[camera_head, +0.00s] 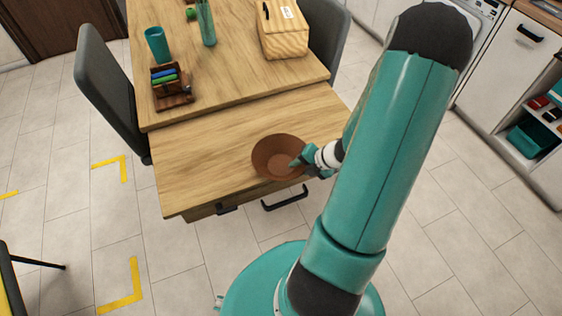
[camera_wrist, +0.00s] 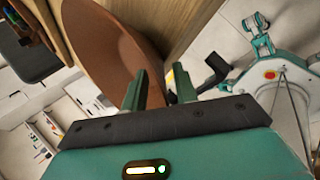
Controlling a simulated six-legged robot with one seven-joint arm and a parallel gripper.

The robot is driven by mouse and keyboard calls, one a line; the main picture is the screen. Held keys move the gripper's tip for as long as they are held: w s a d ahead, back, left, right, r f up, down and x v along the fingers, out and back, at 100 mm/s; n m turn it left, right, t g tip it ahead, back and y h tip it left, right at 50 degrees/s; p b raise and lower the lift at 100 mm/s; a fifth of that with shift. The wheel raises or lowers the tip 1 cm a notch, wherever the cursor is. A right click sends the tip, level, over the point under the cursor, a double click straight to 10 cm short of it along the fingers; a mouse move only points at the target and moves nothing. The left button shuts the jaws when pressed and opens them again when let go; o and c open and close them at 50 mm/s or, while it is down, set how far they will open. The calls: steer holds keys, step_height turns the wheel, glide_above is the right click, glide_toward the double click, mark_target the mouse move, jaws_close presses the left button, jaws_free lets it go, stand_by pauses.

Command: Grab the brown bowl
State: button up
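The brown bowl (camera_head: 272,152) stands upright on the lower front wooden surface of the table in the head view. In the wrist view the bowl (camera_wrist: 105,45) appears tipped by the camera angle, with its wall reaching between my fingers. My gripper (camera_head: 298,162) is at the bowl's right rim. In the wrist view my gripper (camera_wrist: 160,88) has its fingers apart, one on the inner side of the rim and one on the outer side. A gap shows beside the outer finger, so the gripper looks open around the rim. The bowl looks empty.
The table (camera_head: 235,80) also bears a teal cup (camera_head: 157,44), a teal vase (camera_head: 206,24), a small wooden holder (camera_head: 171,88) and a wooden box (camera_head: 284,32). Grey chairs (camera_head: 105,90) flank it. The surface left of the bowl is clear. A black handle (camera_head: 284,201) is at the front.

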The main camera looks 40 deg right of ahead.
steer(key=shift+f, duration=0.1)
jaws_close()
steer(key=shift+r, duration=0.2)
